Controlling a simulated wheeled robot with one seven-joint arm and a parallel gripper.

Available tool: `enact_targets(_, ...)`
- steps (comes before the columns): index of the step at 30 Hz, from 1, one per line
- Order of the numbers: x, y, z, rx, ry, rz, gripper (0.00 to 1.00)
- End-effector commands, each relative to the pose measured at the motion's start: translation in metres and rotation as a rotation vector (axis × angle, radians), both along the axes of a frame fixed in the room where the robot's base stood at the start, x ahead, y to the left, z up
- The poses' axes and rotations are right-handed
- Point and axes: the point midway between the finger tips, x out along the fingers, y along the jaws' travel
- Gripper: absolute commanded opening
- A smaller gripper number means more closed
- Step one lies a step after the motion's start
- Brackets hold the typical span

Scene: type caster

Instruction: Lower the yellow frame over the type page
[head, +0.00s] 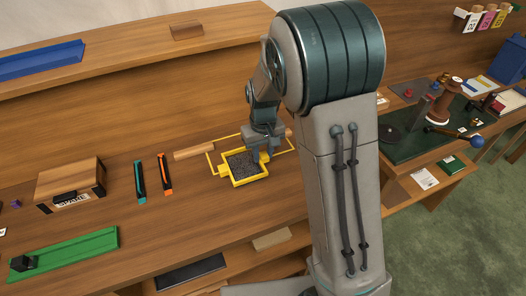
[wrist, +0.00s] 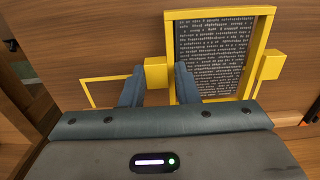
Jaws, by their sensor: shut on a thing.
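The yellow frame (head: 236,184) is on the bench at mid-picture, with a block-like tab on each of two opposite sides. The dark type page (head: 244,164) shows inside its opening. My gripper (head: 260,158) points down at the frame's right tab. In the wrist view its fingers (wrist: 157,85) are on either side of a yellow tab (wrist: 155,71). I cannot tell whether the frame touches the bench or hangs just above it.
Orange (head: 165,175) and teal (head: 140,181) tools, a wooden box (head: 70,182) and a green tray (head: 64,254) lie further left. A machine (head: 440,105) stands right.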

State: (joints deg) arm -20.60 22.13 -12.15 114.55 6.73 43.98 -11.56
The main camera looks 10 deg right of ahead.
Motion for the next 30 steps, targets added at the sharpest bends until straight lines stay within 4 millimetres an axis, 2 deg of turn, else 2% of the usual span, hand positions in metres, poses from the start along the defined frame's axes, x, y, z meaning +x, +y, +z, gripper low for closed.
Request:
enact_targets(12,0.0,0.0,-0.006,0.0,0.0,0.0,0.02)
enact_targets(13,0.0,0.0,-0.005,0.0,0.0,0.0,0.34)
enact_targets(15,0.0,0.0,-0.005,0.0,0.0,0.0,0.53)
enact_targets(25,0.0,0.0,-0.003,0.0,-0.001,0.0,0.54)
enact_targets(30,0.001,0.0,0.018,0.002,-0.006,0.0,0.54)
